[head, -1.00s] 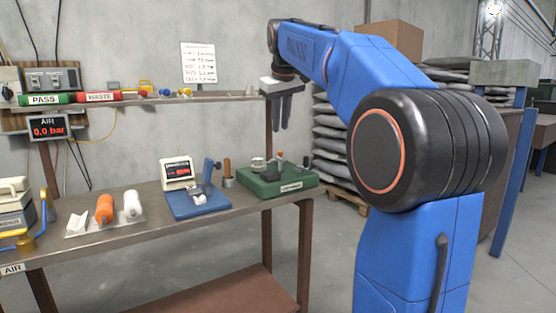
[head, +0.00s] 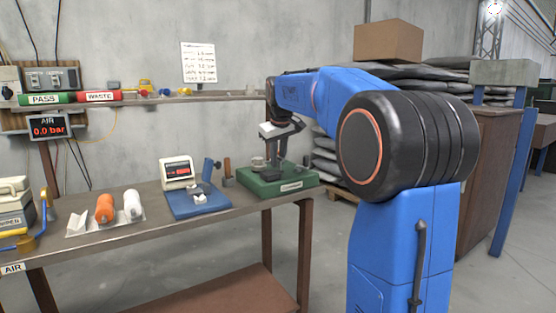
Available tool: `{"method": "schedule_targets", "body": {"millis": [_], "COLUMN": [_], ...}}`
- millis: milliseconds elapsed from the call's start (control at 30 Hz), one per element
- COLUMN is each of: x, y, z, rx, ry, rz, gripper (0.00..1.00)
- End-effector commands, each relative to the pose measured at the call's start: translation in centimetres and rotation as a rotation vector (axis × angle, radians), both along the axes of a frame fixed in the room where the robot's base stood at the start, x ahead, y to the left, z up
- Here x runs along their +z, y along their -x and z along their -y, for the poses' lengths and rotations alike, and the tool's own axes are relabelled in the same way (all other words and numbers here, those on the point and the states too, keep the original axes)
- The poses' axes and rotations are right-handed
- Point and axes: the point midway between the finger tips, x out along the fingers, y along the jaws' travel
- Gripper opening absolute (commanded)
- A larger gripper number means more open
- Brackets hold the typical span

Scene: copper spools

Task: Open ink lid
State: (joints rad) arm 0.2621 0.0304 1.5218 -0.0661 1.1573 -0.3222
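A green box-like base (head: 305,182) with a white front label sits at the right end of the bench. A small round pale metal piece (head: 258,163) sits on its top left; I cannot tell whether this is the ink lid. My gripper (head: 279,163) points down over the middle of the green base, just right of the round piece. Its dark fingertips are close to the small parts there and partly hide them. I cannot tell whether they touch anything, or how far apart the fingers are.
Left of the base are a brown-handled tool (head: 227,168), a blue fixture (head: 193,205), a white display unit (head: 176,172) and a tray with orange (head: 105,208) and white (head: 133,204) spools. A shelf (head: 200,97) runs behind above the bench (head: 150,230).

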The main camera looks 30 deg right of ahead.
Motion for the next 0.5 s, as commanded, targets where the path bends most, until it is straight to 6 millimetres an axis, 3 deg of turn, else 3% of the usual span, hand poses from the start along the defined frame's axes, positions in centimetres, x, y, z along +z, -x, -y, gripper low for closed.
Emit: {"method": "schedule_targets", "body": {"millis": [300,333,400,500], "x": [-0.26,-0.26,-0.25,-0.24], "y": [-0.09,-0.09,-0.09,-0.08], "z": [0.05,0.05,0.05,0.05], "rx": [0.000,0.000,0.000,0.000], "ry": [0.000,0.000,0.000,0.000], "rz": [0.000,0.000,0.000,0.000], "gripper": [0.17,0.14,0.00,0.00]}}
